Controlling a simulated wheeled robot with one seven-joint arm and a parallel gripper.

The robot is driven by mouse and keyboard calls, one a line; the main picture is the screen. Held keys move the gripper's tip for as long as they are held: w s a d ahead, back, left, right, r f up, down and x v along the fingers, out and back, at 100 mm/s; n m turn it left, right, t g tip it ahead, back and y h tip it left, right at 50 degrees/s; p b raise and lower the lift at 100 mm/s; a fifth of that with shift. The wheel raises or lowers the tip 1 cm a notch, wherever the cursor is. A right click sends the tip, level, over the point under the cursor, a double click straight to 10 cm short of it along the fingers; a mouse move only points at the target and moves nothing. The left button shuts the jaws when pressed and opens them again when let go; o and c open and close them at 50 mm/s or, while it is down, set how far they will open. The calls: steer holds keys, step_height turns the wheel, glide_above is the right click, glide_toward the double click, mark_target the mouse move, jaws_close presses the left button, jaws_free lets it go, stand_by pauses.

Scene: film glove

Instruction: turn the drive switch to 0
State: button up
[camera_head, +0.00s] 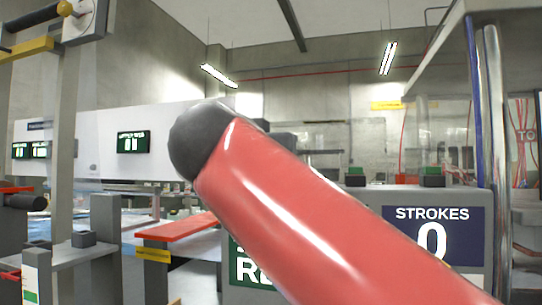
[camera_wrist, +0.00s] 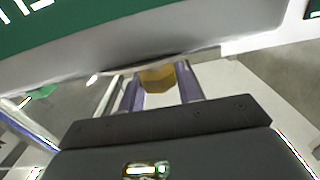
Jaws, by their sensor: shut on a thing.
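In the wrist view my gripper (camera_wrist: 160,92) has its two purple-grey fingers on either side of an ochre, faceted knob (camera_wrist: 157,78) and is shut on it. The knob sits just below the grey lower edge of a green panel. It appears to be the drive switch, but its markings and pointer are hidden, so its setting cannot be read. In the head view my red arm link crosses the middle and hides the gripper and the knob.
The green panel (camera_wrist: 90,22) with white lettering fills the top of the wrist view, close to my gripper. In the head view a blue "STROKES 0" sign (camera_head: 432,228) is at the right, beside a metal post (camera_head: 494,150). A red-topped bench (camera_head: 182,227) stands at left.

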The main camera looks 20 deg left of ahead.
steer(key=shift+y, duration=0.3)
steer(key=shift+d+f+n+g+y+b, duration=0.15)
steer(key=shift+n+g+y+b, duration=0.15)
steer(key=shift+n+y+b, duration=0.8)
steer(key=n+g+y+b, duration=0.2)
steer(key=n+y, duration=0.1)
steer(key=y, duration=0.1)
steer(key=shift+w+y, duration=0.1)
steer(key=shift+y, duration=0.3)
steer(key=shift+n+g+y+b, duration=0.8)
steer(key=shift+n+g+y, duration=1.7)
steer(key=shift+g+y, duration=0.25)
steer(key=shift+g, duration=0.25)
steer(key=o, duration=1)
steer(key=shift+c, duration=0.2)
